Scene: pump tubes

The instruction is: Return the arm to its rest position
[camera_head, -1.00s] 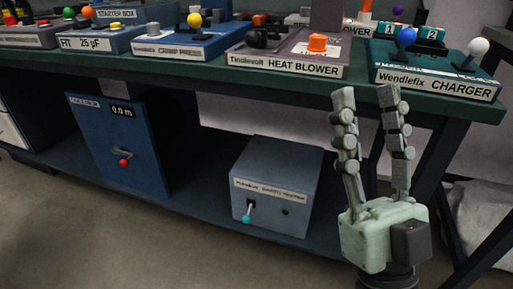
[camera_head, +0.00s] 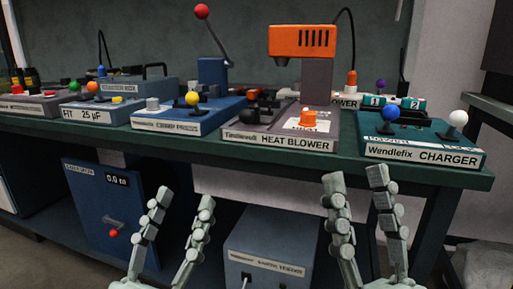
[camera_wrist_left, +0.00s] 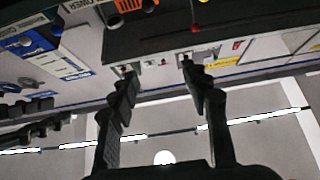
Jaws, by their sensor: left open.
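My left gripper (camera_head: 186,198) is in front of the bench at the lower middle-left, fingers pointing up. Its two fingers are spread apart with nothing between them. In the left wrist view its fingers (camera_wrist_left: 158,68) also stand apart and empty. My right gripper (camera_head: 355,177) is to its right, in front of the bench's front edge. Its fingers are apart and point up, with nothing between them. The palms of both grippers are mostly cut off by the bottom of the head view.
The green workbench (camera_head: 225,133) runs across behind both grippers. On it stand the heat blower (camera_head: 303,60), the charger (camera_head: 420,140), the blue crimp press (camera_head: 185,120) and the FIT 25 µF box (camera_head: 95,112). Below are a blue cabinet (camera_head: 105,205) and a grey-blue box (camera_head: 275,240).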

